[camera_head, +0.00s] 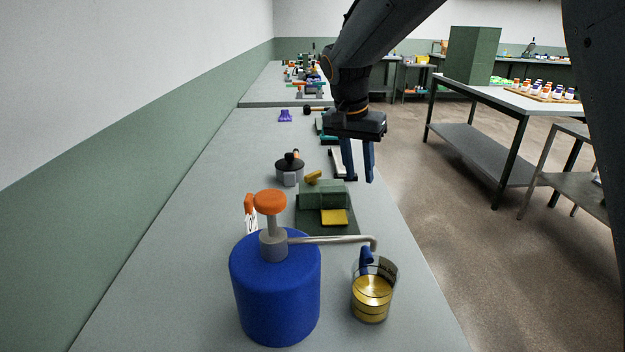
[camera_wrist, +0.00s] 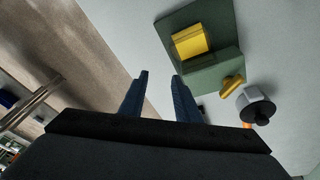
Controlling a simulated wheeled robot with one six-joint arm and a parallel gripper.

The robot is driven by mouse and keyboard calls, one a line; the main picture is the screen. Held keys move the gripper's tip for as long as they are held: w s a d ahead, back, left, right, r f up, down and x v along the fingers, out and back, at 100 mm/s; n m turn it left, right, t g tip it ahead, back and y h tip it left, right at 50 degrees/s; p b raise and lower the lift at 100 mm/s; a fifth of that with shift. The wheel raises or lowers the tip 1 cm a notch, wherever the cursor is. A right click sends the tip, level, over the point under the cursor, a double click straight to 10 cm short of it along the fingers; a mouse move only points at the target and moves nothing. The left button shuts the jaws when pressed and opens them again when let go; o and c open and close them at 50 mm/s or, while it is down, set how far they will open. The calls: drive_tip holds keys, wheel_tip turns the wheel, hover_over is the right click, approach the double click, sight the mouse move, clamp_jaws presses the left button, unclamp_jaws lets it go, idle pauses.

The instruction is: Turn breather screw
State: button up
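A blue can (camera_head: 275,290) stands at the front of the bench with a grey neck, an orange round knob (camera_head: 270,202) on top and a thin spout to the right. I cannot tell which part is the breather screw. A green block on a dark green plate (camera_head: 313,218) carries a yellow pad (camera_head: 334,217) and a yellow knob or lever (camera_head: 313,177); in the wrist view the yellow pad (camera_wrist: 193,42) is at upper right. My gripper (camera_head: 360,180) is open and empty, fingers pointing down, above the bench's right edge, behind and right of the green block.
A clear cup (camera_head: 372,297) with yellow liquid stands under the spout, a blue handle at its back. A dark-topped grey pot (camera_head: 290,170), a purple piece (camera_head: 286,116) and other tools lie farther back. Open floor (camera_head: 440,235) lies right of the bench.

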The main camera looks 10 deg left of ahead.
sight(313, 173)
drive_tip(key=w+a+r+m+t+h+b, duration=0.1)
drive_tip(key=w+a+m+b, duration=0.1)
drive_tip(key=a, duration=0.5)
drive_tip(key=w+a+r+m+b, duration=0.1)
drive_tip(key=w+a, duration=0.2)
drive_tip(key=a, duration=0.5)
drive_tip(key=shift+t, duration=0.3)
drive_tip(key=shift+p+x, duration=0.5)
drive_tip(key=shift+x, duration=3.05)
drive_tip(key=shift+s+d, duration=0.15)
clamp_jaws()
